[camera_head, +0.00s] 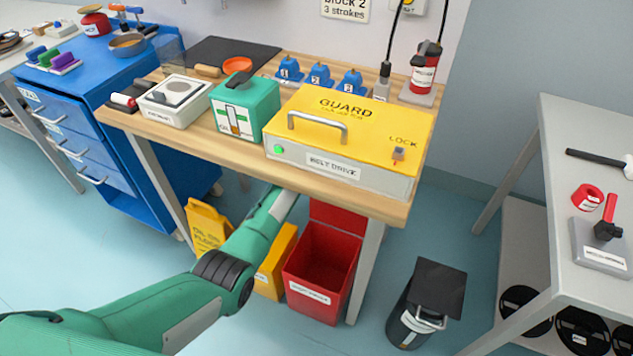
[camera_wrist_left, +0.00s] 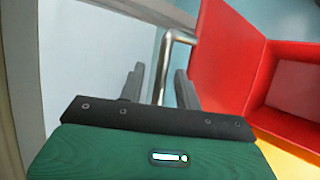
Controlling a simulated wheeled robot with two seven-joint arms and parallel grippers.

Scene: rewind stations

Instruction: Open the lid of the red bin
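The red bin (camera_head: 318,287) stands on the floor under the front edge of the workbench, and I see into its empty-looking inside. Its red lid (camera_head: 337,214) stands raised at the back, partly hidden by the tabletop. In the left wrist view the lid (camera_wrist_left: 226,60) is upright beside the bin's opening (camera_wrist_left: 298,82), with a bent silver handle (camera_wrist_left: 164,60) on it. My left gripper (camera_wrist_left: 160,85) is open, its fingers on either side of the handle with gaps visible. In the head view the bench hides that gripper. My right gripper is not in view.
A yellow bin (camera_head: 276,264) stands left of the red one, beside a yellow floor sign (camera_head: 207,228). A dark bin with a black lid (camera_head: 437,287) stands to the right. The workbench (camera_head: 352,201) overhangs my arm. Floor in front is clear.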

